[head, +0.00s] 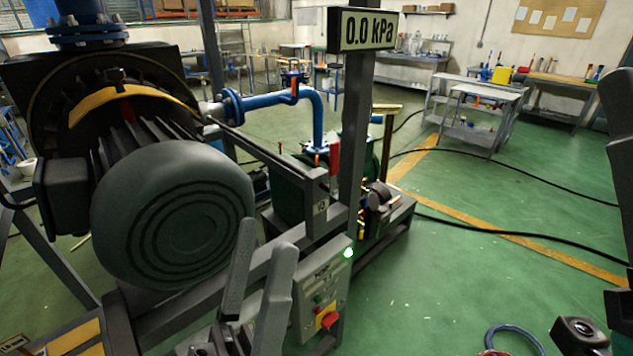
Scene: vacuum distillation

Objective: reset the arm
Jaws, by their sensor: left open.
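My left gripper (261,250) is in the lower middle of the head view, fingers pointing up with a gap between them. It is open and holds nothing that I can see. It appears in front of the grey frame, just left of a control box (308,292) with a red knob on yellow (328,319) and a lit green lamp (348,253). I cannot tell whether it touches the frame. Dark parts of my own body show at the right edge, but no right gripper fingers are recognisable.
A large motor (175,215) fills the left. A post carries a display (362,31) reading 0.0 kPa. A red lever (334,157), blue pipe (318,120) and pump (378,198) stand behind. Black cables cross the green floor (460,270), which is mostly open at right.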

